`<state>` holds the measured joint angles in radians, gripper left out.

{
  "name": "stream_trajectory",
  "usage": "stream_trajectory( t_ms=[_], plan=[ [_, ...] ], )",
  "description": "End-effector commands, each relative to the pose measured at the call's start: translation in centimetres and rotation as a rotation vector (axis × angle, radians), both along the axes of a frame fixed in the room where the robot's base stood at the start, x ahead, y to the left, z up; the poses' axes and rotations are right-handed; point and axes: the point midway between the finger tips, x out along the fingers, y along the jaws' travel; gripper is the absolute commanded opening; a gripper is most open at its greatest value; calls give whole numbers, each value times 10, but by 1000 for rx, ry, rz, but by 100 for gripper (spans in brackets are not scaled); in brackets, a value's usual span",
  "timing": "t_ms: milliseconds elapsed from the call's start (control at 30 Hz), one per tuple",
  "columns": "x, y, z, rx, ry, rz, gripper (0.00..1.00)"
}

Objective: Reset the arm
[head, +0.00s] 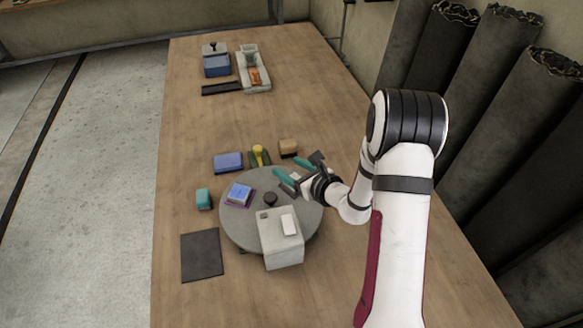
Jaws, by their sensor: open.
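My gripper (300,175) is at the end of my white and black arm, which reaches in from the lower right. It is over the right back part of a round grey turntable (237,238). Its two teal fingers are apart, with nothing visible held between them. On the turntable are a blue block on a purple base (240,195), a small dark knob (270,199) and a light grey box (283,249) with a white piece on top. The arm's wrist hides part of the turntable's right edge.
Around the turntable are a teal block (203,199), a blue box (228,162), a yellow-handled item (258,154), a brown block (288,147) and a dark mat (201,255). Grey holders (252,72) stand farther back. Dark rolls (480,90) line the right side. The table's middle is clear.

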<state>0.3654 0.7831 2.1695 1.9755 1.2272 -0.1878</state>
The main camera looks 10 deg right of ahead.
Motion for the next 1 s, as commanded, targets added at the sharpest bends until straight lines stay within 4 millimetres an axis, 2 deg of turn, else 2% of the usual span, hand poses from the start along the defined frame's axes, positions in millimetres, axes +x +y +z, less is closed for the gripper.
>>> stream_trajectory(
  t_ms=[467, 567, 633, 667, 700, 733, 767, 800, 833, 867, 900, 967, 1000],
  plan=[
    [-4, -2, 2, 0, -1, 0, 66],
    [-7, 15, 19, -16, -28, 77, 66],
    [-19, 50, 52, -56, -80, 238, 66],
    [-30, 70, 69, -84, -108, 336, 66],
    [-52, 98, 92, -130, -145, 486, 66],
    [-72, 118, 108, -173, -174, 606, 66],
    [-97, 137, 121, -224, -198, 732, 66],
    [-133, 156, 134, -301, -222, 902, 66],
    [-164, 166, 140, -371, -238, 1032, 66],
    [-195, 172, 143, -451, -247, 1164, 66],
    [-236, 171, 144, -572, -251, 1333, 66],
    [-286, 156, 138, -759, -234, 1546, 66],
    [-310, 140, 133, -882, -212, 1657, 66]
  ],
)
